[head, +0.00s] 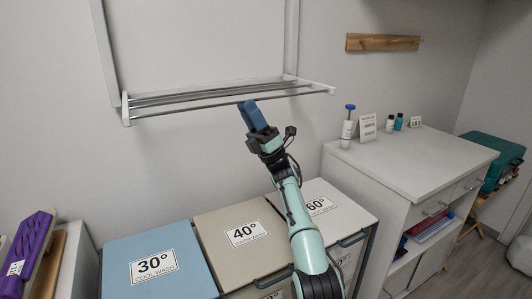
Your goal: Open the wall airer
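The wall airer (220,94) is on the back wall at the top of the head view. Its two white uprights run up the wall and out of the picture. Its rack of several thin metal rods between white end pieces stands out from the wall, about level. My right gripper (250,107) has blue fingers and reaches up from below. Its fingertips are at the front rod, near the middle; whether they touch or grip it I cannot tell. My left gripper is not in view.
Below stand lidded laundry bins: blue 30° (150,255), beige 40° (240,225) and white 60° (325,210). A white cabinet (420,165) with bottles on top is at right. A wooden rail (383,42) is on the wall. A purple item (33,245) is at far left.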

